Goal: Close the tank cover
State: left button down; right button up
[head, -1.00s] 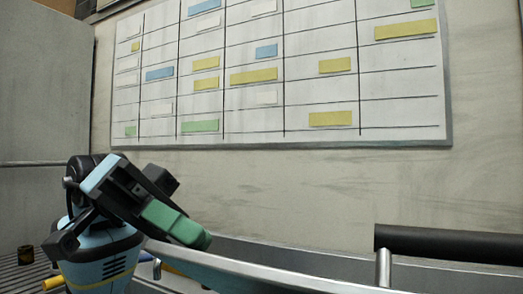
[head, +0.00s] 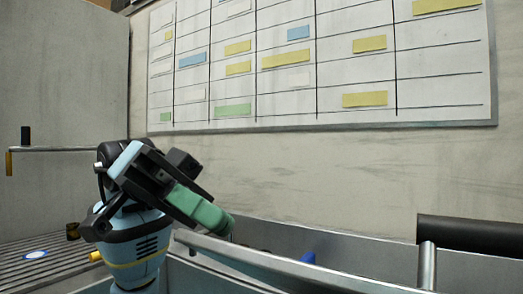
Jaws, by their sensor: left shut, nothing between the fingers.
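My left gripper (head: 226,225) has green fingers and is shut and empty. It reaches right and slightly down from my light-blue arm. Its tips show just above the left end of a long metal edge (head: 270,262), which slopes down to the right; I cannot tell if they touch it. This edge borders a grey metal trough or tank (head: 350,254) along the wall. I cannot tell which part is the tank cover or how it stands. My right gripper is not in view.
A dark roller (head: 475,236) with a metal post (head: 427,266) lies at the right. A small blue part (head: 308,258) shows behind the metal edge. A ribbed surface (head: 45,262) is at the lower left. A chart board (head: 330,75) hangs on the back wall.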

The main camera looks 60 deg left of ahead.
pick_arm(q)
jog(key=v, duration=0.6)
jog(key=shift+a, duration=0.4)
jog(key=shift+s+r, duration=0.1)
jog(key=shift+s, duration=0.05)
